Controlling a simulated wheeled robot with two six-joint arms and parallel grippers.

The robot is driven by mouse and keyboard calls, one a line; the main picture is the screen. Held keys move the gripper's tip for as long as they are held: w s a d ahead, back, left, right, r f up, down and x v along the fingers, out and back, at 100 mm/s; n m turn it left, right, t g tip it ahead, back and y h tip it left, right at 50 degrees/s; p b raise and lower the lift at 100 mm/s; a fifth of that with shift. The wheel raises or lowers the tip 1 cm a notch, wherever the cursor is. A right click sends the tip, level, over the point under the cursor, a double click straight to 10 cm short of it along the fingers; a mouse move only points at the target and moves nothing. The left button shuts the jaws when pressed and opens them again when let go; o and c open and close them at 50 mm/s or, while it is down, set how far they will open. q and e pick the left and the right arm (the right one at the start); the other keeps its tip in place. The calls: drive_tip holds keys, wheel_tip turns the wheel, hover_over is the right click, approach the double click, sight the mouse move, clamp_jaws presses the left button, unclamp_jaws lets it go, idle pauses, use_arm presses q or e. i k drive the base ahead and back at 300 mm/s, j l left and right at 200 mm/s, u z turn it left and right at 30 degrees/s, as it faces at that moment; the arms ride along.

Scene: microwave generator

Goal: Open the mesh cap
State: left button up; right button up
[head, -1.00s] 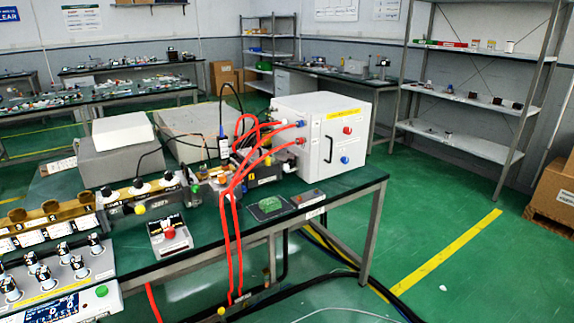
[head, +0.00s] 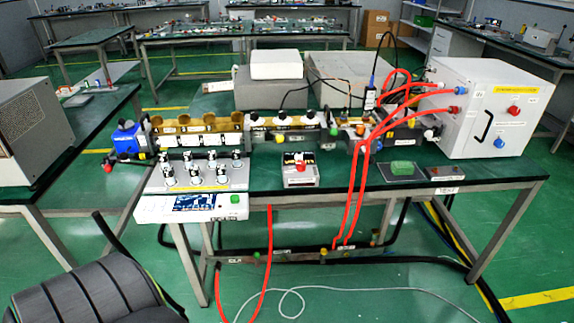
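Neither of my grippers is in view. I cannot tell which part is the mesh cap; nothing here shows clearly as mesh at this size. The microwave generator setup stands on a dark green bench (head: 345,180). A row of waveguide parts, with a brass-coloured section (head: 195,128) and a grey section with knobs (head: 287,134), runs along it to a white cabinet (head: 490,115) at the right. The cabinet has a black handle, a red knob and blue knobs.
Red hoses (head: 360,185) hang from the cabinet over the bench's front edge. A control panel with a screen (head: 195,203) sits at the bench's left. A black chair (head: 90,290) stands at front left.

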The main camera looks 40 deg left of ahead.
sight(124, 126)
drive_tip(key=u, duration=2.35)
